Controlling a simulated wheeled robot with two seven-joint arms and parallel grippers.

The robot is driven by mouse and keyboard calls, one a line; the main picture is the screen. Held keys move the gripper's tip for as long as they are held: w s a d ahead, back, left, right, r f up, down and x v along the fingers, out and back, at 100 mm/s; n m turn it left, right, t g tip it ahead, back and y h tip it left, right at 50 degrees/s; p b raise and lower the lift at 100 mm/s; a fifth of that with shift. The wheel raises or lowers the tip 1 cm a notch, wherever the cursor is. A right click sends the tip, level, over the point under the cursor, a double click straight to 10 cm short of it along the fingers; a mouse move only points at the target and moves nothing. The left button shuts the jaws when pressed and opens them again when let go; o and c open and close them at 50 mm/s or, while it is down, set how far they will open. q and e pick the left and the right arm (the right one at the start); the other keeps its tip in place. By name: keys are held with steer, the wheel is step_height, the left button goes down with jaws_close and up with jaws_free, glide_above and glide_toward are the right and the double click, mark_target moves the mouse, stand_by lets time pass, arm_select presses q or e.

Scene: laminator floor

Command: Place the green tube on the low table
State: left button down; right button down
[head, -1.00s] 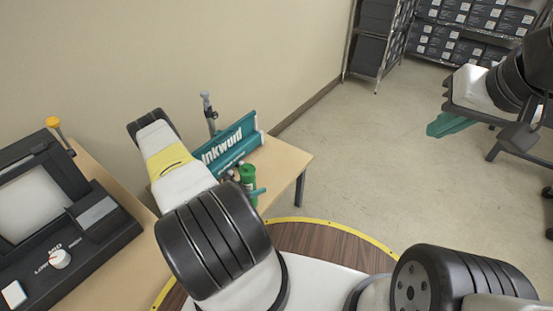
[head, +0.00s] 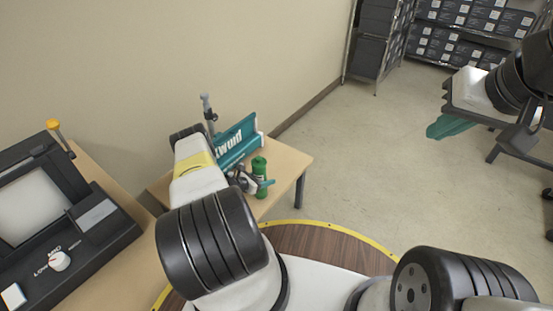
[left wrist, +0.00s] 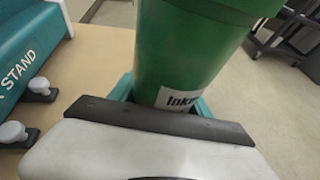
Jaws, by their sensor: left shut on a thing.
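The green tube (head: 260,177) is upright at the front part of the low table (head: 291,165) in the head view. My left gripper (head: 253,183) is shut around it, with teal fingers on its sides. In the left wrist view the tube (left wrist: 190,50) fills the middle, with a white label low on it. I cannot tell whether its base touches the tabletop. My right gripper (head: 450,126) shows far right as teal fingers near a dark cart; its opening is unclear.
A teal stand (head: 238,140) with white lettering is behind the tube on the low table, with a grey post (head: 208,108) beside it. A black laminator (head: 75,225) stands at left. Open floor lies right of the table. Shelves (head: 470,35) with boxes are at the back.

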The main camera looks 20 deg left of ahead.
arm_select(q)
steer(key=shift+f, duration=0.1)
steer(key=shift+c, duration=2.4)
jaws_free()
steer(key=shift+f, duration=0.1)
steer(key=shift+s+a+r, duration=0.15)
steer(key=shift+r, duration=0.05)
steer(key=v, duration=1.1)
steer(key=shift+s, duration=0.35)
